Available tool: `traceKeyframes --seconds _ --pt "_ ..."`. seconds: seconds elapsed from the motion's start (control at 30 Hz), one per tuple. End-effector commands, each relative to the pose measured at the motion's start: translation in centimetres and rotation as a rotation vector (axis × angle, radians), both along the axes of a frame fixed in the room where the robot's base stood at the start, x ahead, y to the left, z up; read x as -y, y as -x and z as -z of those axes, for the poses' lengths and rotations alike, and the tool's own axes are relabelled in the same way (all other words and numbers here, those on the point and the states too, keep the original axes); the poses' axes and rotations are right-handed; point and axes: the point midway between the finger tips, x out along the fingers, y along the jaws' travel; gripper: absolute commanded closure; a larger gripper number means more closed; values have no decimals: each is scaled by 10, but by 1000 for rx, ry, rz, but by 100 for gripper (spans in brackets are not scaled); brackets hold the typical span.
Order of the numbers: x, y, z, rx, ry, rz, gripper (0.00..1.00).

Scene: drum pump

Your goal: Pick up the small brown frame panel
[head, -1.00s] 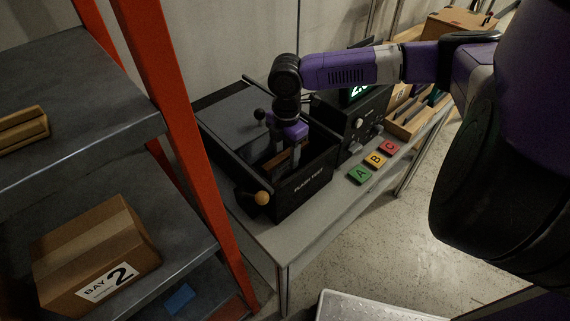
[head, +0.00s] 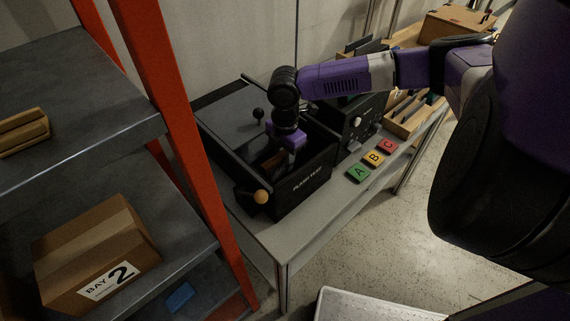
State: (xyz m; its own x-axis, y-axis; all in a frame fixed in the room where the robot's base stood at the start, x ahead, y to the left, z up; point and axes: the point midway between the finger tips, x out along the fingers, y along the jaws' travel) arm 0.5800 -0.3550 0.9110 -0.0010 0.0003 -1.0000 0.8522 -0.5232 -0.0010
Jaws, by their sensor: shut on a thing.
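The brown frame panel (head: 274,162) shows as a small brown strip inside the black open-topped box (head: 301,190) on the bench. My gripper (head: 287,157) reaches down into that box, shut on the panel's upper part. The fingertips and the lower part of the panel are hidden by the box wall and the dark interior.
Green, yellow and red lettered blocks (head: 373,159) lie on the bench (head: 300,238). An orange shelf post (head: 180,140) stands at the left.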

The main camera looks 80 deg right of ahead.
Motion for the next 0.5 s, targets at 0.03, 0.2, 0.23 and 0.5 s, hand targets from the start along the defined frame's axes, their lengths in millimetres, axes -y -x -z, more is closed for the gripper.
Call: traceKeyframes --seconds 0.03,0.2,0.23,0.5 --pt "0 0 0 1 1 0 100" --pt "0 0 -2 1 1 0 100" --pt "0 0 -4 1 1 0 100" --pt "1 0 -33 3 2 -1 100"
